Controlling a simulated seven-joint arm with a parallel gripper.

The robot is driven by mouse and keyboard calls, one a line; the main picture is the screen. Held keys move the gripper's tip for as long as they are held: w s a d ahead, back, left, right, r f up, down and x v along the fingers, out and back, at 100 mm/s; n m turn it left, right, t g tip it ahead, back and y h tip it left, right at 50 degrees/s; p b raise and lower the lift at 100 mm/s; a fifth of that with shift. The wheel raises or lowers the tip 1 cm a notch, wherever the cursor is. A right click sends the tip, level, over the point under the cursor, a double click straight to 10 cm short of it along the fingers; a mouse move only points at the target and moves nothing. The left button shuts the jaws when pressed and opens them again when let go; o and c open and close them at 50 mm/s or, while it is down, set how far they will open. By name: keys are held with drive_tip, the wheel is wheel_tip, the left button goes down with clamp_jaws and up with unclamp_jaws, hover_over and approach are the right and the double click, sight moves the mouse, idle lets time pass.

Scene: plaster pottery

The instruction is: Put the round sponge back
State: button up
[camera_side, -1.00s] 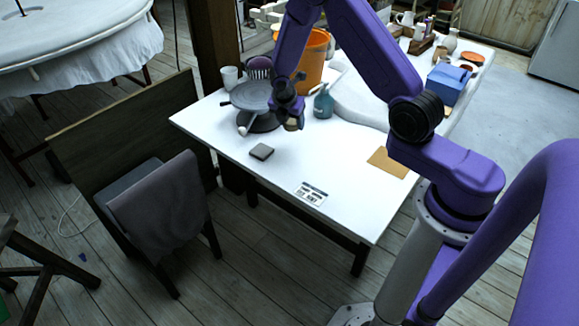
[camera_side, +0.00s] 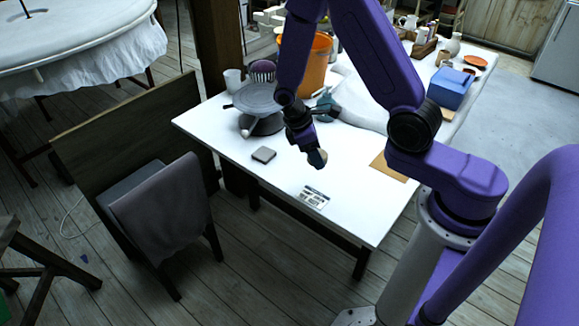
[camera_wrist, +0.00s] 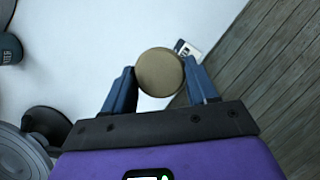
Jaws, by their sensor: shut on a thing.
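The round sponge (camera_wrist: 160,72) is a tan disc between the two blue fingers of my gripper (camera_wrist: 160,88) in the wrist view. My gripper is shut on it. In the side view my gripper (camera_side: 314,150) is above the white table, and the sponge (camera_side: 317,159) shows small at its tip. The sponge looks held clear of the table top, though its exact height is hard to tell.
A tan board (camera_side: 388,168) lies at right. The table's front middle is mostly clear.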

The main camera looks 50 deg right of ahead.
drive_tip(key=w+f, duration=0.2)
drive_tip(key=w, duration=0.3)
hover_over(294, 173)
drive_tip(key=a, duration=0.1)
drive_tip(key=f, duration=0.4)
drive_tip(key=w+f, duration=0.1)
drive_tip(key=f, duration=0.1)
drive_tip(key=shift+w+f, duration=0.1)
drive_tip(key=shift+f, duration=1.45)
drive_tip(key=shift+f, duration=0.1)
drive_tip(key=o, duration=0.9)
drive_tip(key=v, duration=1.2)
drive_tip(key=shift+r, duration=0.2)
